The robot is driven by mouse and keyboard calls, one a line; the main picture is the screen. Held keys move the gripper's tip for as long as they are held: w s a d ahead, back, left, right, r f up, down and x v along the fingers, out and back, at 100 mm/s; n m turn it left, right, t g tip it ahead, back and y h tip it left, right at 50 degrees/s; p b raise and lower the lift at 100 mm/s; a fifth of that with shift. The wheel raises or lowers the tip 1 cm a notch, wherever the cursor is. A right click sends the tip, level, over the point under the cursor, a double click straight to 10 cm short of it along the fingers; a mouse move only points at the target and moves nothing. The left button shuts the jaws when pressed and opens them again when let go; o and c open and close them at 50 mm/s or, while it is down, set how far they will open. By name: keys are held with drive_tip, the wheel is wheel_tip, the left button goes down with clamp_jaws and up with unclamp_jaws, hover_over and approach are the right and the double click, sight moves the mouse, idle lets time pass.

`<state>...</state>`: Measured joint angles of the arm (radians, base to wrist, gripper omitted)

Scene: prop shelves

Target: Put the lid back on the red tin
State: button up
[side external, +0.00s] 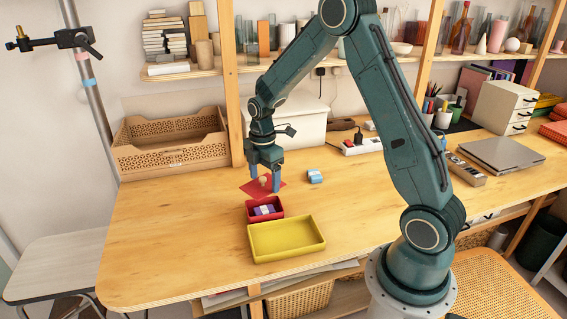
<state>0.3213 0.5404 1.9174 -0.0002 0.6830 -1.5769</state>
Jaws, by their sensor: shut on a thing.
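The red tin (280,212) stands open on the wooden table, with a purple and pale item (264,210) inside. A flat red lid (257,188) with a small tan knob is just behind the tin, turned at an angle to it. My gripper (264,180) points down over the lid, and its blue fingers are shut on the lid's knob. The lid is apart from the tin's opening. I cannot tell whether it touches the table or hangs slightly above it.
A yellow tray (287,256) sits directly in front of the tin. A small blue item (315,176) lies right of the lid. A wooden crate (170,155) and a white box (300,125) stand behind. The table's left side is clear.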

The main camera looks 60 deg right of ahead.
drive_tip(key=shift+f, duration=0.1)
drive_tip(key=shift+f, duration=3.05)
drive_tip(key=shift+f, duration=0.2)
idle(0.4)
drive_tip(key=o, duration=1)
drive_tip(key=shift+o, duration=0.3)
drive_tip(key=shift+r, duration=0.15)
drive_tip(key=shift+r, duration=3.3)
